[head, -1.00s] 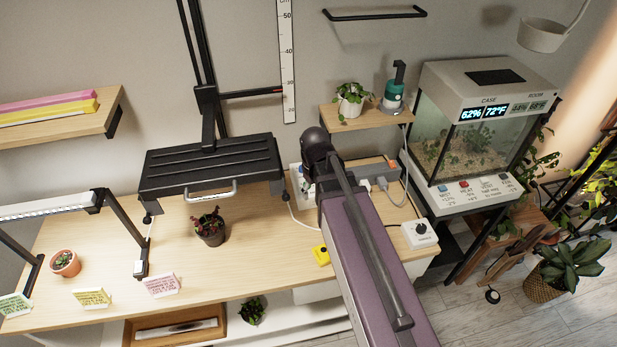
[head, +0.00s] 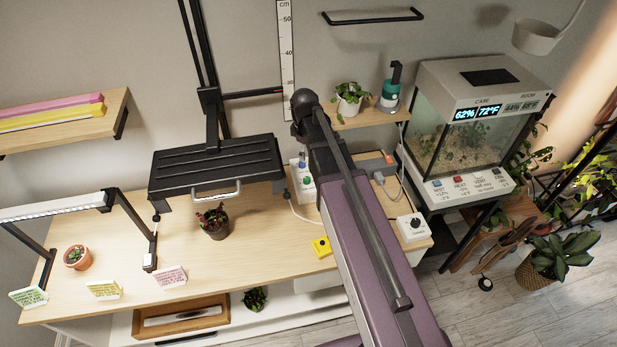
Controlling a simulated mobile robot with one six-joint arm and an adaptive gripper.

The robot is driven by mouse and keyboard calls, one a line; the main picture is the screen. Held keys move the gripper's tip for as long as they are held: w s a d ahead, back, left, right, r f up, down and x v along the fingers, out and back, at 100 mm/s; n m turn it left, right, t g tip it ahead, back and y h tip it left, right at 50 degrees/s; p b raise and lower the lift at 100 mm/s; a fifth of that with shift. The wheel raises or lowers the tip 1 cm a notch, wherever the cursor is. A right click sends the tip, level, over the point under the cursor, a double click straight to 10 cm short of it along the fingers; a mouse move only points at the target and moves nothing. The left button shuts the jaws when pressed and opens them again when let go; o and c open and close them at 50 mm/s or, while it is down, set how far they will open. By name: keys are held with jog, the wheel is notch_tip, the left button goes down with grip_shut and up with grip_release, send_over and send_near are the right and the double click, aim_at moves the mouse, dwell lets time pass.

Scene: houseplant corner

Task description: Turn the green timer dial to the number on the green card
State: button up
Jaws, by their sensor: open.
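A white block (head: 309,194) stands on the bench beside my arm, with a green dial (head: 307,181) and a blue knob (head: 302,163) on it. The green dial's numbers and pointer are too small to read. The green card (head: 28,297) stands at the bench's left front corner; its writing is not legible. My purple arm reaches up from the bottom, its black joint just above the block. My gripper does not show.
A yellow box (head: 321,246) with a knob and a white box with a black dial (head: 411,227) flank my arm. A yellow card (head: 104,291), a pink card (head: 172,276) and a potted plant (head: 214,223) stand left. The front middle of the bench is clear.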

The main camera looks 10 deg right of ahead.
aim_at(307, 178)
jog(key=shift+f, duration=0.15)
jog(key=f+b, duration=1.3)
jog(key=shift+w+d+f+b, duration=0.15)
jog(key=shift+w+f+b, duration=0.15)
jog(key=shift+b, duration=0.1)
dwell(0.4)
dwell(0.3)
grip_shut()
jog(key=shift+d, duration=0.45)
jog(key=shift+a+r, duration=0.1)
jog(key=shift+a, duration=0.25)
